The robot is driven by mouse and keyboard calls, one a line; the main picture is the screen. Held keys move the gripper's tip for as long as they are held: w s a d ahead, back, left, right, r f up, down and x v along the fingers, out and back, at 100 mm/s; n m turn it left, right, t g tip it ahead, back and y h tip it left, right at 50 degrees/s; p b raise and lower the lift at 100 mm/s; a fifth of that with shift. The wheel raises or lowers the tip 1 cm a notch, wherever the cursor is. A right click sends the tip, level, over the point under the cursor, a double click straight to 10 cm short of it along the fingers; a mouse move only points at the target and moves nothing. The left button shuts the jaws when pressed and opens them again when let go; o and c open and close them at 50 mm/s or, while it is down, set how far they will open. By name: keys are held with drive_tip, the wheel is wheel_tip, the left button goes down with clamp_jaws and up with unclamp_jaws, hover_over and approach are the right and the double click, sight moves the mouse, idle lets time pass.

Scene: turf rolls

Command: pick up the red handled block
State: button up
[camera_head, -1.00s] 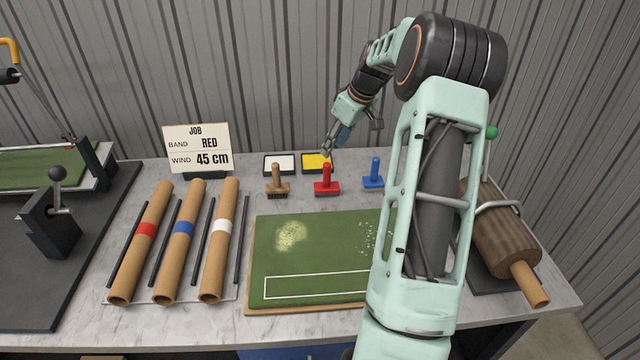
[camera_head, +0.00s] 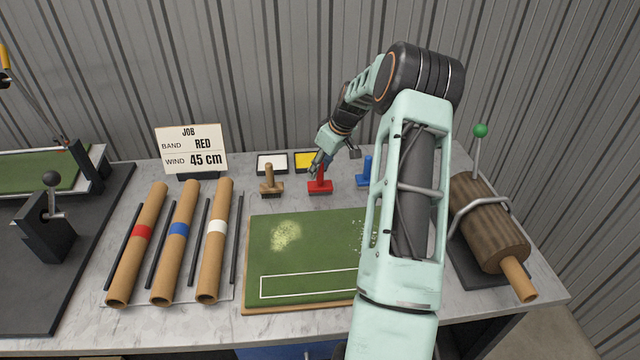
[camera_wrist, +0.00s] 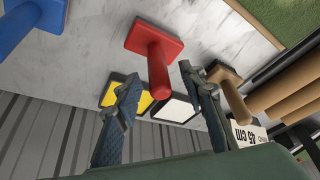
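The red handled block (camera_head: 320,187) stands upright on the marble bench, behind the turf board. It also shows in the wrist view (camera_wrist: 155,50), with its round handle pointing toward my gripper. My gripper (camera_head: 318,164) is at the top of the handle in the head view and partly covers it. In the wrist view my gripper (camera_wrist: 158,82) has its two fingers spread wide, with the handle's end between them and clear space on both sides. The fingers do not appear to touch the handle.
A wooden-handled brush (camera_head: 271,182) stands close left and a blue handled block (camera_head: 365,172) close right. White (camera_head: 272,164) and yellow (camera_head: 304,162) trays lie behind. The turf board (camera_head: 300,250) is in front. Banded tubes (camera_head: 176,245) lie left; a roller (camera_head: 488,225) sits right.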

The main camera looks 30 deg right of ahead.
drive_tip(key=shift+c, duration=0.5)
clamp_jaws()
drive_tip(key=shift+r, duration=0.2)
drive_tip(key=shift+r, duration=0.6)
drive_tip(key=s+a+r+b, duration=0.3)
drive_tip(key=s+a+r, duration=0.3)
drive_tip(key=s+r, duration=0.5)
drive_tip(key=shift+s+a+r+b, duration=0.15)
drive_tip(key=shift+s+r+b, duration=0.15)
drive_tip(key=shift+s, duration=0.45)
